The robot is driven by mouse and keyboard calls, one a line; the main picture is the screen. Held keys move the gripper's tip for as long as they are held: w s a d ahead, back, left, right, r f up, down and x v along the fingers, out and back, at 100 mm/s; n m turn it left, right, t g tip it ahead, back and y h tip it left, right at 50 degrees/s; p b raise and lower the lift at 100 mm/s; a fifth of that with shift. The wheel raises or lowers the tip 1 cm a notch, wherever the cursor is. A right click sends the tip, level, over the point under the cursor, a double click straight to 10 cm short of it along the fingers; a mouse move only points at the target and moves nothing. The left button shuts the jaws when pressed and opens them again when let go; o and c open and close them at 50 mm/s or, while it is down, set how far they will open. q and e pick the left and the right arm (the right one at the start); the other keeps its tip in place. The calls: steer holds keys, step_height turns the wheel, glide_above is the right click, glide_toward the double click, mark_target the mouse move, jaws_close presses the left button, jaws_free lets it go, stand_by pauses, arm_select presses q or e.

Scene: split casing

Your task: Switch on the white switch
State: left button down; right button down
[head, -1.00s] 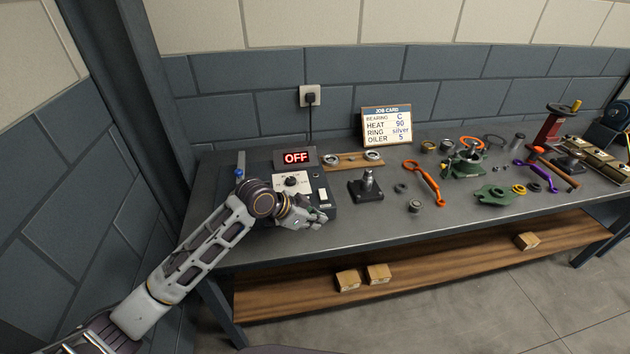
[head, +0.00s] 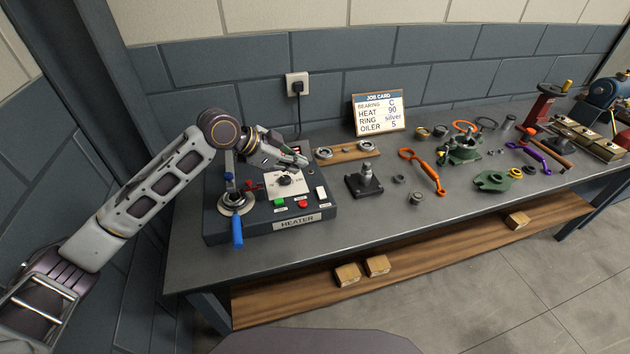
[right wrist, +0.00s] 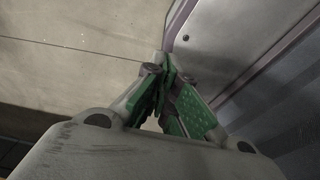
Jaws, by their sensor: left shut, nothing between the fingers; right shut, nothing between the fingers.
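The white switch (head: 321,192) is a small rocker on the right side of the dark heater box (head: 255,224). It shows clear of my gripper; its position is too small to tell. My left gripper (head: 304,161) is shut and empty. It appears above the back of the heater, up and left of the switch in the picture and apart from it. It covers most of the heater's display. My right gripper (right wrist: 168,78) is shut and empty in the right wrist view, away from the heater.
The heater also carries a dial (head: 285,181), a green button (head: 279,202), a red button (head: 302,204) and a blue-handled clamp (head: 237,231). A black post stand (head: 364,183) is to the right. The job card (head: 379,113) stands behind.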

arm_select(q)
steer(key=shift+s+d, duration=0.1)
steer(key=shift+s, duration=0.05)
arm_select(e)
steer(key=shift+s, duration=0.2)
steer(key=shift+a, duration=0.1)
arm_select(q)
steer(key=p, duration=0.1)
glide_above(318, 191)
steer(key=s, duration=0.1)
step_height(318, 191, down, 6)
steer(key=shift+s+f, duration=0.15)
steer(key=shift+f, duration=0.1)
steer(key=f, duration=0.3)
steer(key=shift+w+d, duration=0.1)
steer(key=shift+w, duration=0.2)
steer(key=shift+w+f, duration=0.15)
steer(key=shift+f, duration=0.55)
arm_select(e)
steer(key=shift+s+a+r, duration=0.1)
steer(key=shift+a+r, duration=0.5)
steer(key=shift+r, duration=0.15)
arm_select(q)
steer(key=shift+w+p, duration=0.1)
steer(key=shift+p, duration=0.2)
